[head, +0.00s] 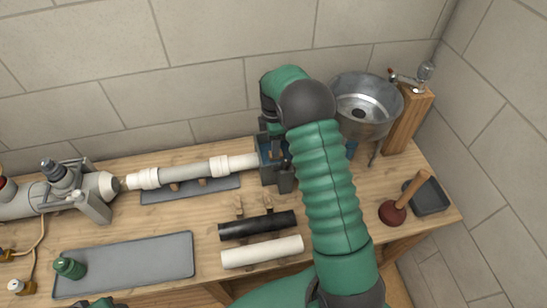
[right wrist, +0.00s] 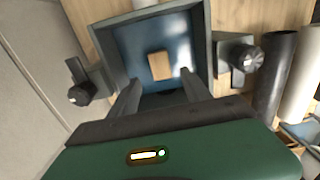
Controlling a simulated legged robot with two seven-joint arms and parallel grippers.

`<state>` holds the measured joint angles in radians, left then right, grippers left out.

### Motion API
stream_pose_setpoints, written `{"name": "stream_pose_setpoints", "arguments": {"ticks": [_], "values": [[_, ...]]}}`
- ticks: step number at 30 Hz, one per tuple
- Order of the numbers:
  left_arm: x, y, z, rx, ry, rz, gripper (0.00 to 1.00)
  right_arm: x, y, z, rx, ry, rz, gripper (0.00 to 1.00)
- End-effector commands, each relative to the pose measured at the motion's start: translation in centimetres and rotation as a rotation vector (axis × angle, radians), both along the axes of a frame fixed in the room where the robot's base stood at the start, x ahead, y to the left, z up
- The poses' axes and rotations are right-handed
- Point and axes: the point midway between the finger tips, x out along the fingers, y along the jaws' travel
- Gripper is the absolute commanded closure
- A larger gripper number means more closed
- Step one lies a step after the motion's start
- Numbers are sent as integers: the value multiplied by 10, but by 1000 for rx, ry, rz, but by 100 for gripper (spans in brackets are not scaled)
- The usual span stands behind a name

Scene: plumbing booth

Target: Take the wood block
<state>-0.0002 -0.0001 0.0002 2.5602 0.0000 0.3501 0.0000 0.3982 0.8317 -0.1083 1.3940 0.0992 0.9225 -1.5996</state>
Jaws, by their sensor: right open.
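The wood block (right wrist: 159,65) is a small tan piece lying on the blue floor of a dark-walled open bin (right wrist: 199,20). In the right wrist view my right gripper (right wrist: 160,92) is open. Its two fingers reach over the bin's near side, one on each side of the block and short of it, with nothing between them. In the head view the bin (head: 265,172) is at the back of the bench, mostly covered by my right gripper and arm. The block cannot be made out there. My left gripper's fingers are not seen.
A white pipe (head: 195,171) ends beside the bin. A metal basin (head: 366,105) stands to its right, near a wooden post (head: 409,120). A black pipe (head: 257,225) and a white pipe (head: 262,252) lie in front. A plunger (head: 394,212) and grey mat (head: 130,265) are also on the bench.

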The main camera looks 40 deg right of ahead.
Motion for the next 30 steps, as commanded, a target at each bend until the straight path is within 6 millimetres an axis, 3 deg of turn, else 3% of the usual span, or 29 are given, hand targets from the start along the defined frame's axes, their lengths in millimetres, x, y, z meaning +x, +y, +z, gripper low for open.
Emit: {"name": "stream_pose_setpoints", "arguments": {"ticks": [5, 12, 20, 30], "values": [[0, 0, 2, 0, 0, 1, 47, -3, -2, -18, 1, 0, -1, 44], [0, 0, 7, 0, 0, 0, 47, -6, -6, -59, 1, 0, -1, 44], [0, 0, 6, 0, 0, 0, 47, -5, -6, -63, -1, -3, -2, 45], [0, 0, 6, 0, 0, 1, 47, -5, -6, -63, 1, -3, -1, 89]]}}
